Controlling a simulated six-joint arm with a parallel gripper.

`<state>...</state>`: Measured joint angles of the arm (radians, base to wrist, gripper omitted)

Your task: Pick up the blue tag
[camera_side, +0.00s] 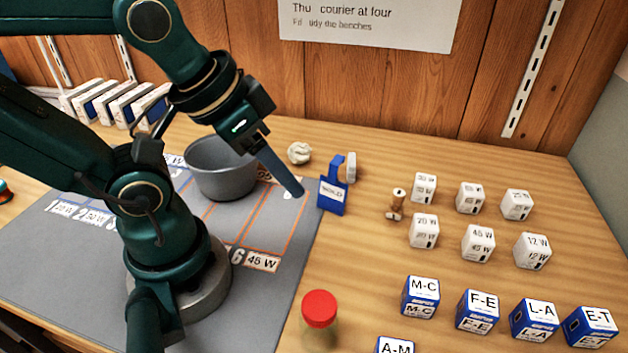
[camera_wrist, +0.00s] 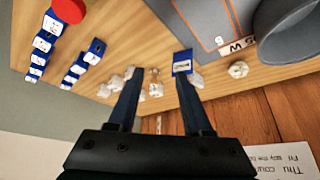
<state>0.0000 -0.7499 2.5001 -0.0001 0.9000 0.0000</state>
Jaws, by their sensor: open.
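The blue tag (camera_side: 332,196) stands on the wooden table just beyond the right edge of the grey mat. It has a white label, whose word is hard to read, and a narrow upright blue part. My gripper (camera_side: 299,191) is close to the tag's left in the side view, its fingers angled downward. In the wrist view my gripper (camera_wrist: 157,82) is open, with nothing held between its two dark fingers. The blue tag (camera_wrist: 183,62) shows there just beyond the tip of the right finger, which hides its lower part.
A small white object (camera_side: 350,168) stands right behind the tag. A crumpled white ball (camera_side: 299,153) and a grey bowl (camera_side: 221,170) are to the left. A cork-coloured piece (camera_side: 396,204), several white chargers (camera_side: 424,229) and blue boxes (camera_side: 477,311) are to the right. A red-lidded jar (camera_side: 320,318) stands in front.

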